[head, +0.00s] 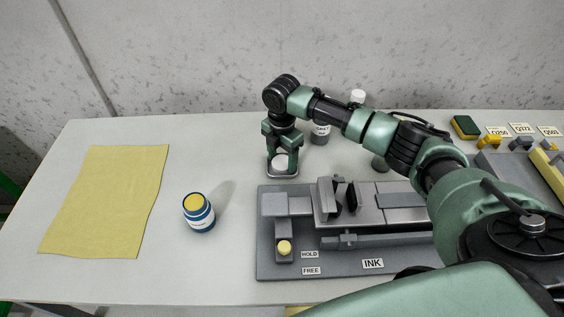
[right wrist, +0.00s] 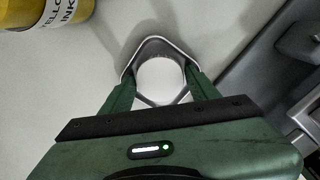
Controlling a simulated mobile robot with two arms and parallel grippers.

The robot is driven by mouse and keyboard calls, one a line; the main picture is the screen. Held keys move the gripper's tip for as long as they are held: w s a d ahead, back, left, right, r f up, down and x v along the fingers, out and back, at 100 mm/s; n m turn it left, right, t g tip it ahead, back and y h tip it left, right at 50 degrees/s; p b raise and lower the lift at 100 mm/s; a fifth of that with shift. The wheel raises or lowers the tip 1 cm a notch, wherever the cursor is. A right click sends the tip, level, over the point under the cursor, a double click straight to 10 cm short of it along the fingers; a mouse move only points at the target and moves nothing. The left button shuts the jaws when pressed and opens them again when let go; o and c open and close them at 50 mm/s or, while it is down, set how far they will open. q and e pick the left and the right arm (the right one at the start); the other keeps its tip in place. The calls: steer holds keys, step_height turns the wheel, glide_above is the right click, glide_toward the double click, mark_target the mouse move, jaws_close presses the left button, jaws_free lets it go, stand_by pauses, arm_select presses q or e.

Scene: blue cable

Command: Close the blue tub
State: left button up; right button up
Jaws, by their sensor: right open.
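The blue tub (head: 199,215) stands upright on the table, left of the grey fixture. It has a white label, and its round top shows yellow. My left gripper is not in view.
A yellow ink bottle (right wrist: 50,12) is close to the holder. A grey fixture (head: 280,268) with a clamp and a yellow knob (head: 284,247) lies to the right. A grey bottle (head: 320,136) stands behind. A yellow cloth (head: 105,200) lies left; the table between cloth and tub is clear.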

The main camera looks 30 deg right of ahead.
mark_target(282, 162)
steer(key=c, duration=0.9)
steer(key=shift+r, duration=0.15)
steer(key=shift+c, duration=0.2)
step_height(282, 162, up, 20)
steer(key=shift+b, duration=0.4)
